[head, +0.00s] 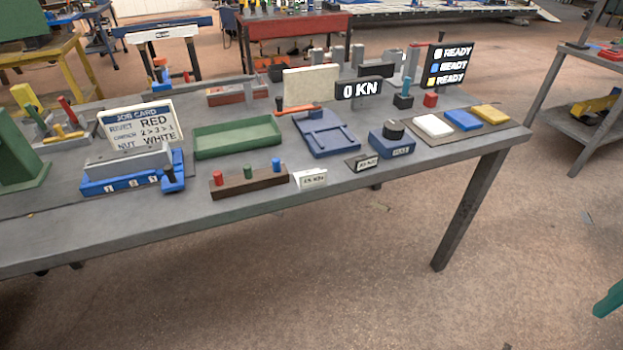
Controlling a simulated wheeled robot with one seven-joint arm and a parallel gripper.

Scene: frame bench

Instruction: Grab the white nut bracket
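A flat white block (433,126) lies at the left of a row on a dark mat near the right end of the bench. It is the likeliest match for the white nut bracket, but no nut or bracket detail shows at this size. A blue block (463,120) and a yellow block (490,114) lie to its right. A job card (138,125) at the left reads RED for the rivet and WHITE for the nut.
The grey bench (240,207) also holds a green tray (237,137), a blue fixture (325,133), a black-knobbed blue box (391,142) and a peg strip (249,183). A READY sign (448,66) stands behind the blocks. The floor (340,265) in front is clear.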

